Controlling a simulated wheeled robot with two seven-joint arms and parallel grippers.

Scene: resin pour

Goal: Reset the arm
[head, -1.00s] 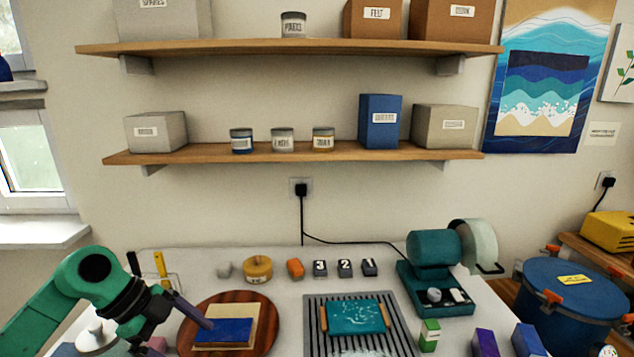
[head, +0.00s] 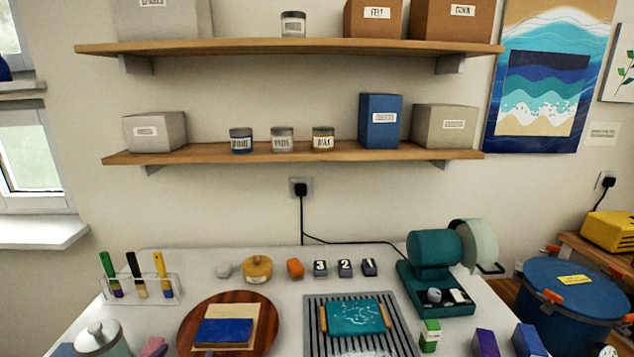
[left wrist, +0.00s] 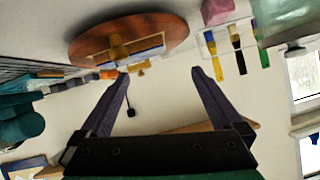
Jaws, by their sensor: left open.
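My left gripper (left wrist: 160,73) shows in the left wrist view, its two dark fingers spread wide with nothing between them. That view is upside down, and the fingers point toward the round wooden board (left wrist: 180,28) and the workbench. My right gripper is in neither view.
A brush rack (head: 170,296) and a lidded pot (head: 98,338) stand at the bench's left. A teal tray (head: 355,317) sits on a slatted grey rack (head: 313,343). A teal machine (head: 435,250) stands at the right. Two wall shelves (head: 290,150) hang behind.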

